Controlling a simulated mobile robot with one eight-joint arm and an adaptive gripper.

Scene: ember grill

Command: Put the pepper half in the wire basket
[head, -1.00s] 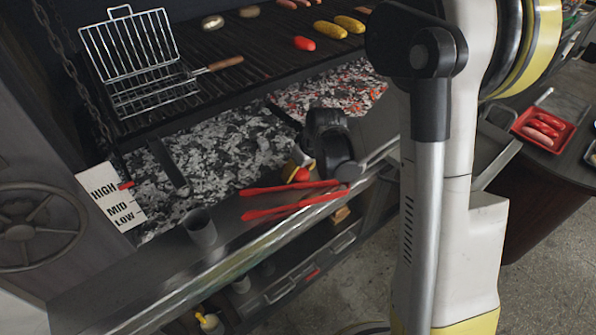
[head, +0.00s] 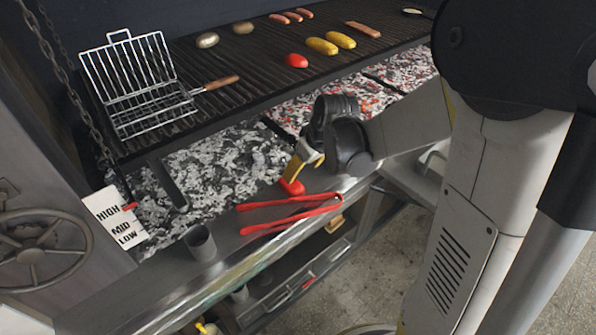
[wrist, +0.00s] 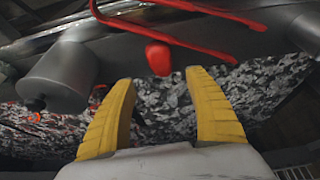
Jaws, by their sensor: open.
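A small red piece (head: 291,187), which looks like the pepper half, lies at the ledge's coal-side edge, just beyond the red tongs. In the wrist view the red piece (wrist: 158,58) shows ahead of and between my spread yellow fingertips, apart from both. My gripper (head: 303,160) is open and empty, pointing down close above it; the wrist view shows my gripper (wrist: 162,85) with a wide gap. The wire basket (head: 150,105) stands on the grate at the left, its lid raised, with a wooden handle to the right. No food shows in it.
Red tongs (head: 290,202) lie on the ledge beside the red piece. A grey cup (head: 200,243) stands left on the ledge. Glowing coals (head: 290,115) lie below the grate. Another red piece (head: 297,60), yellow corn (head: 322,46) and sausages are on the grate.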

